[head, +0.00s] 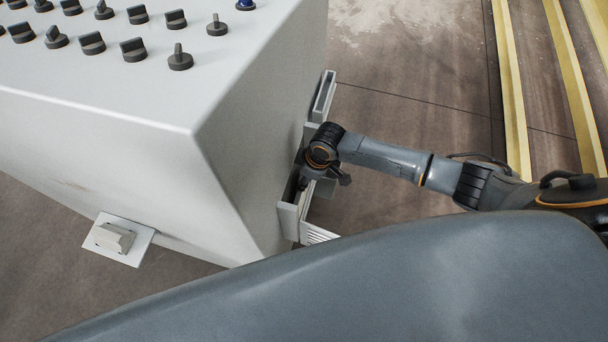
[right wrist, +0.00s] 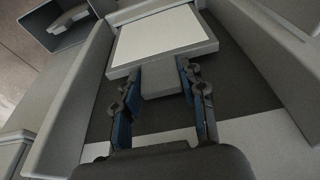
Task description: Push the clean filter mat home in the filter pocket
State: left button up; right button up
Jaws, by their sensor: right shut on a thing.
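The clean filter mat (right wrist: 165,38) shows in the right wrist view as a white panel in a grey frame with a grey tab at its near edge. It lies between the grey side walls of the filter pocket (right wrist: 62,110), over a dark floor with a white strip. My right gripper (right wrist: 163,78) is shut on the mat's tab. In the head view, my right gripper (head: 303,182) is at the pocket (head: 289,218) on the cabinet's right side and hides the mat there. I cannot tell how deep the mat sits. My left gripper is not in view.
The large pale cabinet (head: 130,105) has several dark knobs on top. A slatted grille (head: 317,234) is beside the pocket. Yellow rails (head: 512,90) lie on the brown floor at right.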

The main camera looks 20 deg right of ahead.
jog(key=shift+f, duration=0.35)
jog(key=o, duration=1.3)
jog(key=shift+r, duration=0.1)
jog(key=v, duration=1.2)
jog(key=shift+s, duration=0.1)
